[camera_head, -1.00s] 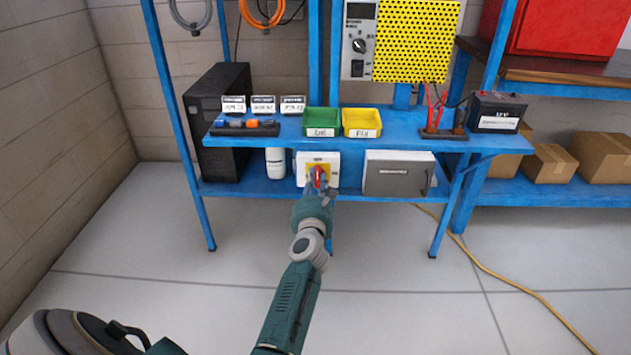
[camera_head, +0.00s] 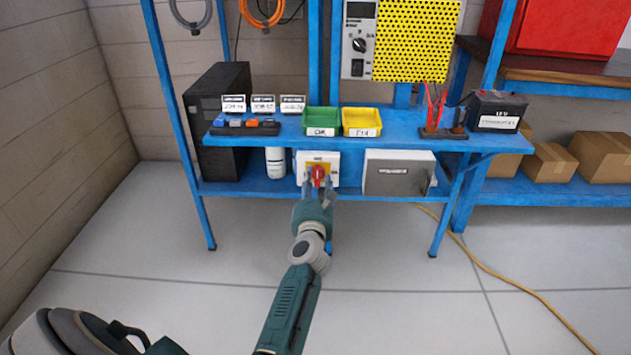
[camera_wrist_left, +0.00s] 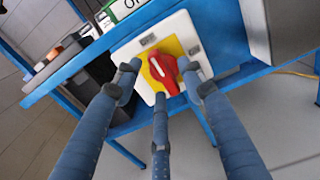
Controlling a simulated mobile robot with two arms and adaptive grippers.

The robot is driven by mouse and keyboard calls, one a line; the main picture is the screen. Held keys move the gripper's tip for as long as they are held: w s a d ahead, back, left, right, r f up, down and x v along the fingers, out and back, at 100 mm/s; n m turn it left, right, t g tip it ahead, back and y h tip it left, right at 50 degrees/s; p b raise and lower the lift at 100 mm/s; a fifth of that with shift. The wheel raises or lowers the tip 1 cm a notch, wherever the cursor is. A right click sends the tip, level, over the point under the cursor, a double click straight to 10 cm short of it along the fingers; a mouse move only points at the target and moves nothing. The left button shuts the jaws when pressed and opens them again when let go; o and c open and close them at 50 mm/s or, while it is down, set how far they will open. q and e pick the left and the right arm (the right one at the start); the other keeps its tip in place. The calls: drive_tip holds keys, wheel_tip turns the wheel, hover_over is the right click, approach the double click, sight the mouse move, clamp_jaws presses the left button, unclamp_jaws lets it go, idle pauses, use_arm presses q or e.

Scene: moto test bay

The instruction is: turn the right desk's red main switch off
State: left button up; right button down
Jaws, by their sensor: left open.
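The red main switch (camera_head: 318,174) is a red rotary handle on a yellow plate, set on a white box (camera_head: 331,158) under the desk's worktop. My left gripper (camera_head: 318,190) is in front of it, open, with its fingers toward the box. In the left wrist view the red handle (camera_wrist_left: 164,73) sits between the spread fingers of my left gripper (camera_wrist_left: 163,88). One finger is left of the handle, one is right, and one is below it. Whether any finger touches the handle cannot be told. The handle looks tilted in the wrist view. My right gripper is not in view.
A grey drawer box (camera_head: 398,174) stands right of the switch box, and a white bottle (camera_head: 276,162) stands left. The blue worktop (camera_head: 375,141) overhangs the switch, with green (camera_head: 321,120) and yellow (camera_head: 361,121) bins on it. The floor in front is clear.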

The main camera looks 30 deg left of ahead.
use_arm(q)
drive_tip(key=v, duration=0.6)
drive_tip(key=shift+s+d, duration=0.2)
